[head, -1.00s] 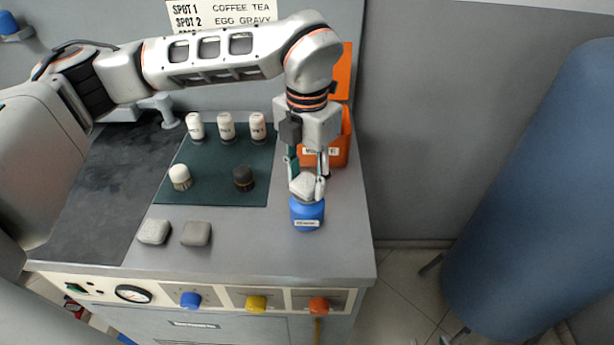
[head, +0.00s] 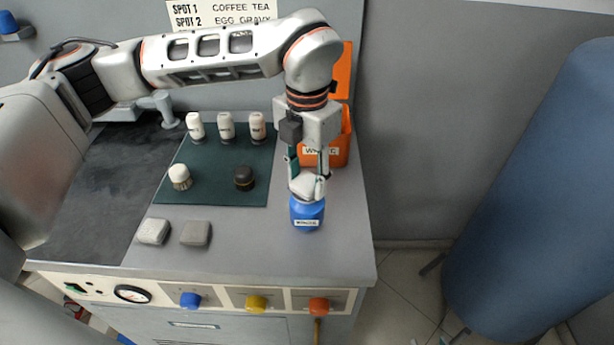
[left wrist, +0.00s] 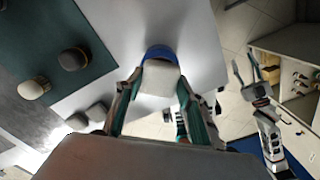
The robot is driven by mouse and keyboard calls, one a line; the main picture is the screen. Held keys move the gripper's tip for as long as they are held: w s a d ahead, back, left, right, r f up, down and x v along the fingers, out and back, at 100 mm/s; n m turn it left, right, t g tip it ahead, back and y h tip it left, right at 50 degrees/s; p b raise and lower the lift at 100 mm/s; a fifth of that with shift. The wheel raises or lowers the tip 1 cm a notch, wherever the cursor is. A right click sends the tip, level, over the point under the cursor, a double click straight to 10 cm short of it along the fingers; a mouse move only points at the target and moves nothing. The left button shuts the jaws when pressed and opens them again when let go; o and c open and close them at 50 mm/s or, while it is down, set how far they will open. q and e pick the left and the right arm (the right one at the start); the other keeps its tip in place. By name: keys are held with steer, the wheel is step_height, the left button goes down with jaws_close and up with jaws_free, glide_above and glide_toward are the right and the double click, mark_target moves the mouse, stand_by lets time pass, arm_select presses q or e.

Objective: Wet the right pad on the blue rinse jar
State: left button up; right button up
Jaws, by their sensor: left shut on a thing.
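My left gripper (head: 307,188) is shut on a pale grey pad (left wrist: 158,80). It holds the pad at the top of the blue rinse jar (head: 307,214), near the counter's right side. In the left wrist view the pad sits between the two fingers and covers much of the jar, whose blue rim (left wrist: 158,51) shows behind it. I cannot tell how deep the pad sits in the jar. Two other pads, a light one (head: 153,231) and a darker one (head: 196,233), lie at the counter's front left. My right gripper (left wrist: 244,68) shows in the left wrist view, fingers apart and empty.
A green mat (head: 213,188) holds a white-topped brush (head: 180,177), a dark brush (head: 244,178) and several white bottles at its back edge. An orange bin (head: 340,150) stands behind the jar.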

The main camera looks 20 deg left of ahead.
mark_target(307, 181)
stand_by(0.4)
arm_select(q)
steer(key=shift+r+p, duration=0.7)
steer(key=shift+r, duration=0.5)
steer(key=shift+r+p, duration=1.05)
steer(key=shift+r, duration=1.25)
steer(key=shift+f, duration=0.1)
